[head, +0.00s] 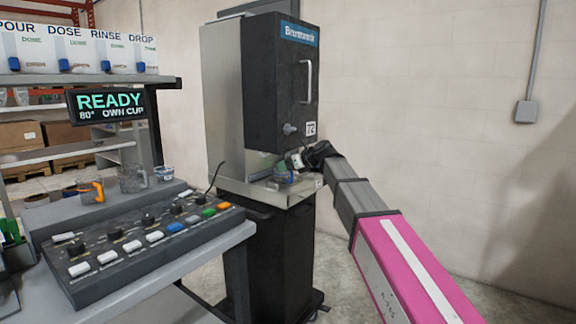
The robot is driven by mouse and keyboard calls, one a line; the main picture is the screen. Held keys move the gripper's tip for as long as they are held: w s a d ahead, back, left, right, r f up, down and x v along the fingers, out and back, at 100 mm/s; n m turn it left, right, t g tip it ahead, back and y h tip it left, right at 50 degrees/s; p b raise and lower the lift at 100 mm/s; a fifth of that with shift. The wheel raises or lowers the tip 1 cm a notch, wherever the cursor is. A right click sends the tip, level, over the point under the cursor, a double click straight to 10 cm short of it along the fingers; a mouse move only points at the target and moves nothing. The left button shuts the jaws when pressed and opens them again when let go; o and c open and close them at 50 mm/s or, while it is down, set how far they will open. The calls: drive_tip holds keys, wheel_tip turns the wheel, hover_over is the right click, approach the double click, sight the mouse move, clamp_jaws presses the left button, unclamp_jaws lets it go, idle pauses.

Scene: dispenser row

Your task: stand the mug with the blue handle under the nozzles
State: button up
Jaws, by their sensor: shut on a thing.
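The mug with the blue handle (283,177) shows small and partly hidden in the lower bay of the tall black and grey machine (281,85). My gripper (296,163) reaches in from the right and is shut on the mug, at or just above the machine's metal ledge (262,191). I cannot tell whether the mug's base touches the ledge. The nozzles are not clearly visible; the machine's black front hides the upper part of the bay.
A mug with an orange handle (91,190), a grey clear mug (131,180) and another small cup (164,173) stand on the left counter. A sloped button panel (140,240) lies in front of them. A READY sign (110,104) hangs above. The floor right of the machine is clear.

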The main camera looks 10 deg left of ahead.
drive_tip(key=shift+f, duration=0.55)
